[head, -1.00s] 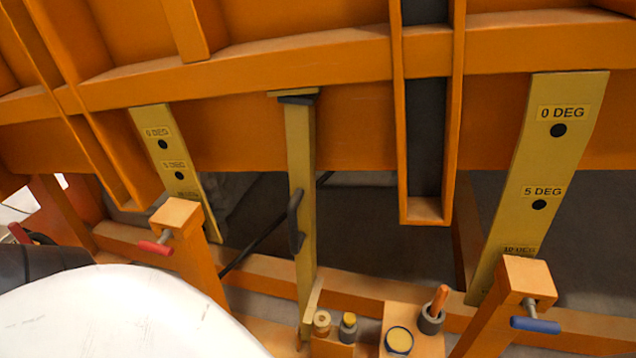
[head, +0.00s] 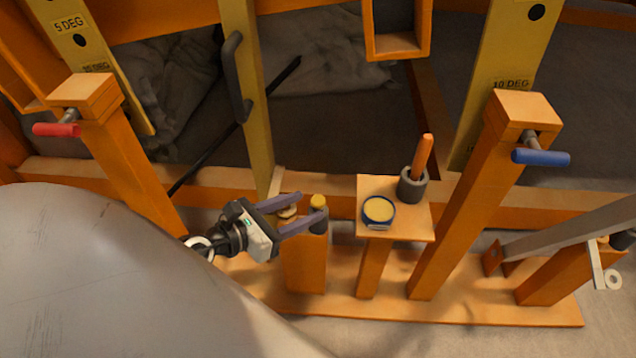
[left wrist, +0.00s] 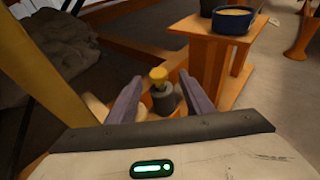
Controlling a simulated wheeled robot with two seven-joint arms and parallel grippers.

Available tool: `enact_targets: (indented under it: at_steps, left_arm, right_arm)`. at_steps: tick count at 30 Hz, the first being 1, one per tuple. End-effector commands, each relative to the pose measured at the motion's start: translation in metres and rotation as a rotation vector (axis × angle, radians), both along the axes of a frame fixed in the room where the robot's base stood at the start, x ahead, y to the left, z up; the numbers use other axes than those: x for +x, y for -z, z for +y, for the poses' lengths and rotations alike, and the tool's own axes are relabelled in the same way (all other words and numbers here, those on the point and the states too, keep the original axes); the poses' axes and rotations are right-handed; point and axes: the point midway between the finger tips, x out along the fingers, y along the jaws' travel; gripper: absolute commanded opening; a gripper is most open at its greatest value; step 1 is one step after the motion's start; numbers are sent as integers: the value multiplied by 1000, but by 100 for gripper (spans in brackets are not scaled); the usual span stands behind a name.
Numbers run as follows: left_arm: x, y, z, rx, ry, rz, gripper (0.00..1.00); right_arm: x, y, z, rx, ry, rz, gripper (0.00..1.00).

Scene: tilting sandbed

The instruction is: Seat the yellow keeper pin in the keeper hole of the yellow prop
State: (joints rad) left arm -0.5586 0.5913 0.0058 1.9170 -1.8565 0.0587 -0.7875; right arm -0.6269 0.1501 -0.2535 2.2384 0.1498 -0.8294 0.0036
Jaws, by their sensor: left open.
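The yellow keeper pin (head: 318,201) shows as a yellow head on a dark grey holder, standing on an orange post. In the left wrist view the pin (left wrist: 158,76) appears between and beyond my fingertips. My left gripper (head: 309,207) is open, its two purple-grey fingers reaching to either side of the pin's holder. I cannot tell whether they touch it. The yellow prop (head: 255,115), an upright bar with a black handle, stands behind and left of the gripper. Its foot is partly hidden by the gripper, and I cannot make out the keeper hole. My right gripper is not in view.
A small orange stand (head: 402,225) to the right holds a blue-rimmed yellow tin (head: 379,210) and a grey cup (head: 412,187) with an orange stick. A post with a blue handle (head: 540,157) rises further right. A round tan piece (head: 287,213) sits by the fingers.

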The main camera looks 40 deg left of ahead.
Motion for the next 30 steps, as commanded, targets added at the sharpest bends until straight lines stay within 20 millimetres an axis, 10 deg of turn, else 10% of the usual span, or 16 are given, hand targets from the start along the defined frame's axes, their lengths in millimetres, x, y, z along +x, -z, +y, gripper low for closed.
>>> enact_targets:
  at_steps: [21, 30]
  left_arm:
    - [83, 28, -17, -6, -1, -3, 47]
    - [89, 29, -18, -5, -1, 0, 47]
  right_arm:
    - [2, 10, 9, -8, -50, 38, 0]
    - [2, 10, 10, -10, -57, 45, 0]
